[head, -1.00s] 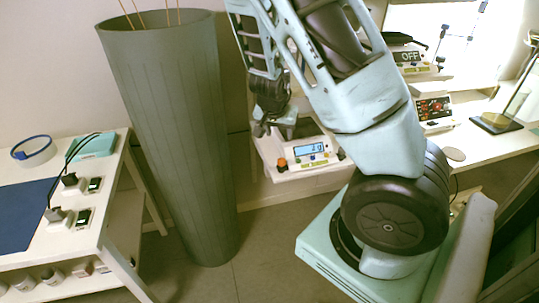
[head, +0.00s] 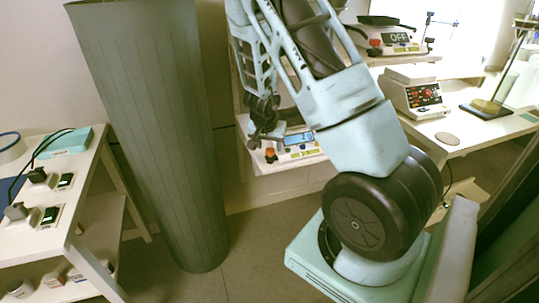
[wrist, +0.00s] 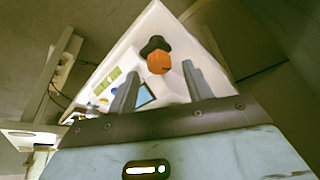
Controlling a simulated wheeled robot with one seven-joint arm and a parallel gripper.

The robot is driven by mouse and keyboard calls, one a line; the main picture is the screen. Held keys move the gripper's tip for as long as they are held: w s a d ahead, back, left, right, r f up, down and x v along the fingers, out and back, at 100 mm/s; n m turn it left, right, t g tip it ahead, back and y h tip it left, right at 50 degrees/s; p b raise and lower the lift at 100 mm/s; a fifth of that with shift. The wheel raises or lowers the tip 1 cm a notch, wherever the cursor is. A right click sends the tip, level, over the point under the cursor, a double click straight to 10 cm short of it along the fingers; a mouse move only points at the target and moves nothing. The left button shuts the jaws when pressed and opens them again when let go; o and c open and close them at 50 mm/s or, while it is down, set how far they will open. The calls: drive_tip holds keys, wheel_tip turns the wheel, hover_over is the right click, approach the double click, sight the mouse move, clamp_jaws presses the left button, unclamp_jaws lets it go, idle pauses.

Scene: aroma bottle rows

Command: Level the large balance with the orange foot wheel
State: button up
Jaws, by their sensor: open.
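A white balance (head: 300,155) with a lit blue display stands on a low shelf behind my arm in the head view. Its orange foot wheel (head: 270,155) is at its front left corner. In the wrist view the orange wheel (wrist: 158,63) has a black part beside it and sits on the white balance body (wrist: 115,60). My gripper (head: 265,136) is just above the wheel in the head view. In the wrist view its two fingers are apart, one on each side of the wheel. Contact cannot be told. My arm hides part of the balance.
Another balance (head: 393,40) reading OFF stands on an upper shelf. A white device with red buttons (head: 424,97) stands on the right bench. A white table (head: 50,222) with dark-topped items is at the far left.

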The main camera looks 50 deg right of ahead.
drive_tip(key=shift+b+x, duration=0.3)
drive_tip(key=shift+x, duration=0.7)
drive_tip(key=c, duration=1)
